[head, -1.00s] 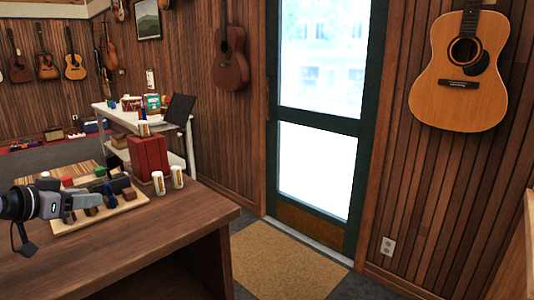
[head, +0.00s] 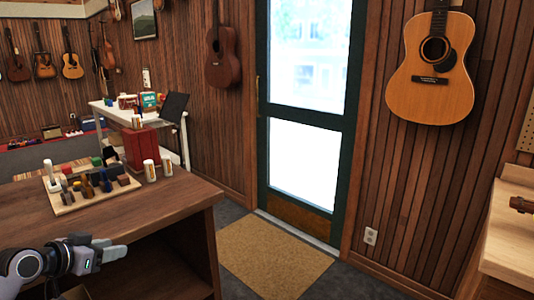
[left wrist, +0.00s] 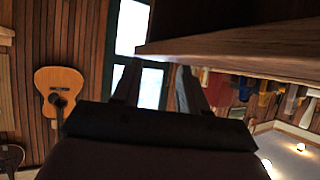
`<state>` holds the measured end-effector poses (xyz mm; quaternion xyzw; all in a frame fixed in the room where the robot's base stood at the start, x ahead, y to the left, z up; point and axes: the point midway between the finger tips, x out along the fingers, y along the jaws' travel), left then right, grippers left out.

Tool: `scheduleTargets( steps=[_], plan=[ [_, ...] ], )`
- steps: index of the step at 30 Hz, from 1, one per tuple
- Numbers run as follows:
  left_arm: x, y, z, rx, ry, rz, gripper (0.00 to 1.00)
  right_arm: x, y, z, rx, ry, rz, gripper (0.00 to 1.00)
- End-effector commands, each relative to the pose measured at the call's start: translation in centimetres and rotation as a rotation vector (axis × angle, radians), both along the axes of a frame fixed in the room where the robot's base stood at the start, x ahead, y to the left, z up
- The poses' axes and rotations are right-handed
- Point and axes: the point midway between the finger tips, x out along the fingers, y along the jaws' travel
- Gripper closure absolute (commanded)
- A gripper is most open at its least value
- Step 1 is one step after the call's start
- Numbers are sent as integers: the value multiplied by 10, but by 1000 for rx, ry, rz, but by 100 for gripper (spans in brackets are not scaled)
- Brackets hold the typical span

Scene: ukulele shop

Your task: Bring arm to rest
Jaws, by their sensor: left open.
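My left gripper (head: 106,250) is at the lower left of the head view, in front of the dark wooden table (head: 180,193) and near its front edge. Its fingers point right and are open with nothing between them. In the left wrist view the two fingers (left wrist: 156,88) stand apart, with the table's edge (left wrist: 230,42) close to them. My right gripper is in neither view.
On the table stand a wooden tray (head: 68,209) of small coloured blocks, a red box (head: 141,147) and two white-capped bottles (head: 150,171). A door (head: 303,130) and a doormat (head: 272,255) lie beyond. A pale wooden counter (head: 512,240) is at right.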

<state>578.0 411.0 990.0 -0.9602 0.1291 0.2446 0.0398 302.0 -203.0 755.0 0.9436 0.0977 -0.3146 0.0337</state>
Motion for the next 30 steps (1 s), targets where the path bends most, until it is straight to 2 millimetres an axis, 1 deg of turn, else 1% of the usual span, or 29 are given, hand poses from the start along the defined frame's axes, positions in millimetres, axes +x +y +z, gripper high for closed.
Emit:
scheduleTargets(
  steps=[1, 2, 3, 5, 6, 8, 9, 11, 12, 16, 18, 21, 25, 27, 30],
  plan=[
    [-11, -16, -31, 0, 27, -4, 57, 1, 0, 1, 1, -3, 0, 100],
    [-17, -24, -47, 4, 38, -3, 57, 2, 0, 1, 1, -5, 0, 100],
    [-26, -35, -67, 10, 51, -2, 57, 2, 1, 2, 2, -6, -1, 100],
    [-44, -53, -98, 15, 71, -1, 57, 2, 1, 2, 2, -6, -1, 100],
    [-57, -65, -117, 19, 82, 0, 57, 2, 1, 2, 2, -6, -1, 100],
    [-78, -83, -143, 21, 97, 2, 57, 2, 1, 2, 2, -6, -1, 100],
    [-92, -95, -158, 21, 104, 4, 57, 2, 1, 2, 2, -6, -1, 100],
    [-116, -113, -179, 22, 115, 8, 57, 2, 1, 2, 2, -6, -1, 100],
    [-132, -125, -191, 21, 121, 11, 57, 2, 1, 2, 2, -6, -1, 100],
    [-186, -159, -219, 16, 134, 25, 57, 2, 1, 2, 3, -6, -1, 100],
    [-212, -174, -227, 14, 138, 35, 57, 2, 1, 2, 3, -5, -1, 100],
    [-243, -191, -233, 12, 140, 49, 57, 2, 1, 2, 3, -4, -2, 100],
    [-266, -203, -234, 14, 140, 62, 57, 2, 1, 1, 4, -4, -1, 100],
    [-273, -206, -234, 15, 138, 65, 57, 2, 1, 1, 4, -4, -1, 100],
    [-276, -208, -234, 16, 138, 67, 57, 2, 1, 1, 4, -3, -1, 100]
  ],
)
